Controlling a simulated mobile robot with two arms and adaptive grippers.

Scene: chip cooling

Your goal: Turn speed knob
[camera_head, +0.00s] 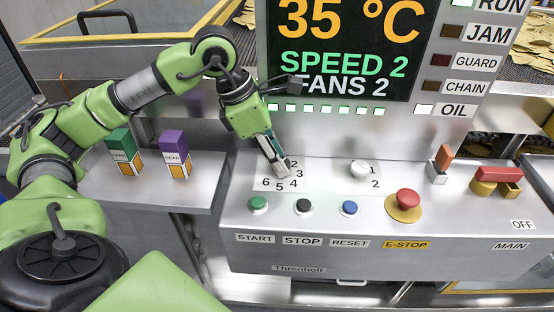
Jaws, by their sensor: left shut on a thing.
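The display (345,50) above reads 35 °C, SPEED 2 and FANS 2. My right gripper is not in view.
A white knob (360,169) marked 1 and 2 sits right of the dial. Green (258,204), black (303,206) and blue (349,208) buttons and a red E-STOP (408,199) line the front. Two cartons, green (122,150) and purple (175,152), stand on the left shelf.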

